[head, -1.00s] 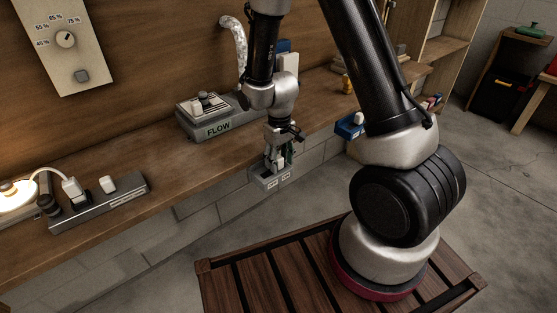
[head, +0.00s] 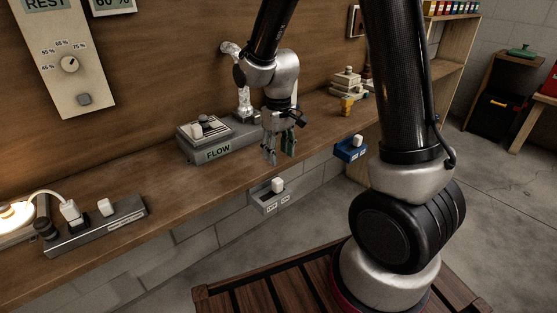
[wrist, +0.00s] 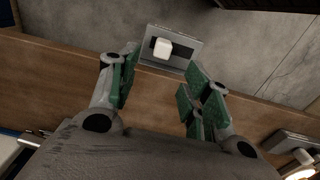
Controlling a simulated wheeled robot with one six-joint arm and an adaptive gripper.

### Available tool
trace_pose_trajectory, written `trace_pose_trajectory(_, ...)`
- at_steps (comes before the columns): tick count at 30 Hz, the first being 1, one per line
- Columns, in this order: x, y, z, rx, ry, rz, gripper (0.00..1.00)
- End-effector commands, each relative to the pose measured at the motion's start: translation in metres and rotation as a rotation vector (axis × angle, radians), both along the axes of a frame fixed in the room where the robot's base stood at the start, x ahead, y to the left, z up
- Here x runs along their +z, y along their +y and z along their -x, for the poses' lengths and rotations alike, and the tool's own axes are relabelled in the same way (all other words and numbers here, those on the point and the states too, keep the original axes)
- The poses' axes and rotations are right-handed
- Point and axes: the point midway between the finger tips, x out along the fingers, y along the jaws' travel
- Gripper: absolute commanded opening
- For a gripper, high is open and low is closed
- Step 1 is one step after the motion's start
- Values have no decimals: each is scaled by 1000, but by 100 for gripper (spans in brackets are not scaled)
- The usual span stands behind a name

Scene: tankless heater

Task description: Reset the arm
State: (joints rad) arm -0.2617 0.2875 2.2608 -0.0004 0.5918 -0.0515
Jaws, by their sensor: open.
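My gripper (head: 280,152) hangs over the front edge of the wooden bench in the head view, fingers pointing down. It is open and empty, and its green finger pads stand apart in the wrist view (wrist: 157,95). Below it, apart from it, a grey switch box (head: 268,199) with a white knob is fixed at the bench's front edge. The same box shows beyond the fingertips in the wrist view (wrist: 184,55), with its white knob between and past the fingers.
The grey FLOW unit (head: 215,147) stands on the bench left of my gripper. A blue box (head: 350,151) with a white knob is at the bench edge to the right. A power strip (head: 95,226) and lit lamp (head: 14,217) are at left. A dial panel (head: 66,62) hangs on the wall.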

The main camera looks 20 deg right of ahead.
Motion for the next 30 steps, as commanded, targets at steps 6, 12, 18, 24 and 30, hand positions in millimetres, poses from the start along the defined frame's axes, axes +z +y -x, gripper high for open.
trace_pose_trajectory(6,0,0,0,0,1,0,48)
trace_pose_trajectory(12,0,0,0,-1,1,0,48)
trace_pose_trajectory(18,-3,-9,32,-17,104,29,48)
trace_pose_trajectory(24,47,-31,80,-64,118,31,48)
trace_pose_trajectory(30,107,-59,127,-139,32,7,48)
